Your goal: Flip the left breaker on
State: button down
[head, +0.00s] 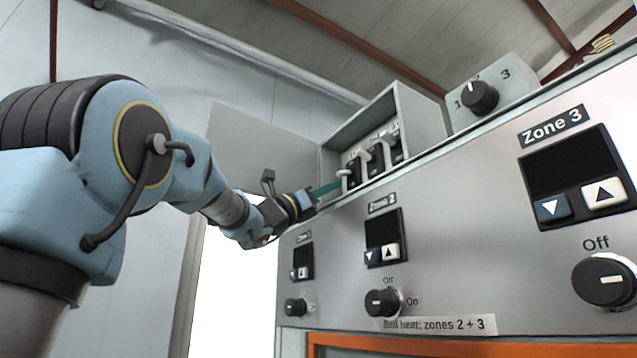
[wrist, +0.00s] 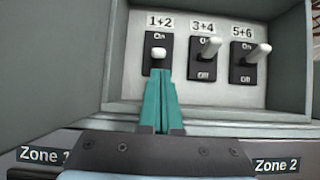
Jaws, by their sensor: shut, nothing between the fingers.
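The left breaker (wrist: 150,55), labelled "1+2", is a black switch plate with a white lever (wrist: 158,53) inside an open grey box. "On" is printed above the lever; the lower part of the plate is hidden by my fingers. The lever looks short and end-on, so its exact tilt is hard to tell. My gripper (wrist: 161,72) is shut and empty, its teal fingertips right at or just below the lever; I cannot tell whether they touch. In the head view, my gripper (head: 340,184) reaches the left lever (head: 345,173) from the left.
Breakers "3+4" (wrist: 207,58) and "5+6" (wrist: 248,62) stand to the right, their levers slanting up and right. The box's open door (head: 240,135) is at the left. Below is the panel with zone displays (head: 382,228) and knobs (head: 381,302). A selector knob (head: 479,97) is further right.

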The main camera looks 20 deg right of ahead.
jog(key=shift+p+x, duration=0.4)
jog(key=shift+x, duration=0.65)
jog(key=shift+a+f+b, duration=0.1)
jog(key=shift+b, duration=0.4)
